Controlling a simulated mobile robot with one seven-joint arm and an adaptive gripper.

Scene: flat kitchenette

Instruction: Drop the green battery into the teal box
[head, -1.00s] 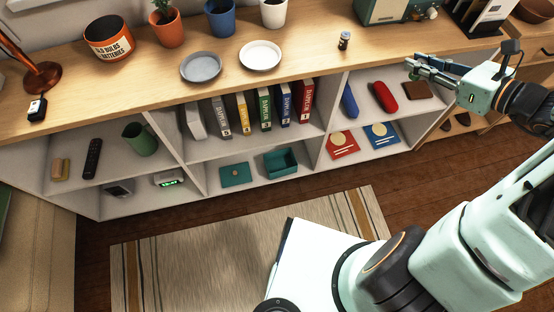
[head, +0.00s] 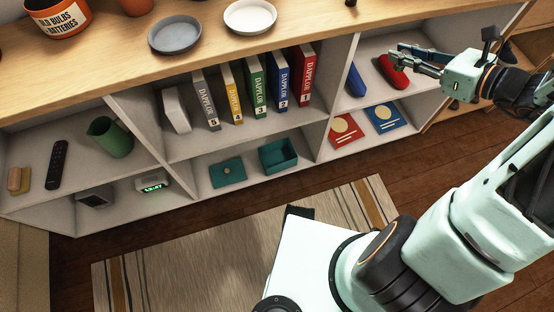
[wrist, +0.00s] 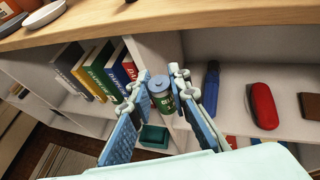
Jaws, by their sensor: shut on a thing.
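My gripper (head: 396,54) is at the upper right in the head view, in front of the right shelf section. In the wrist view its two blue-padded fingers (wrist: 162,84) are closed on the green battery (wrist: 162,96), a small cylinder with a grey top and a green label. The battery is hard to make out in the head view. The open teal box (head: 279,157) stands on the lower middle shelf, left of and below my gripper. It also shows in the wrist view (wrist: 154,137), beyond and below the battery. The box looks empty.
A flat teal lid (head: 226,173) lies left of the box. Books (head: 280,82) stand on the shelf above it. An upright divider (head: 337,85) separates this section from the one with a red case (head: 393,72). The countertop (head: 300,30) overhangs the shelves.

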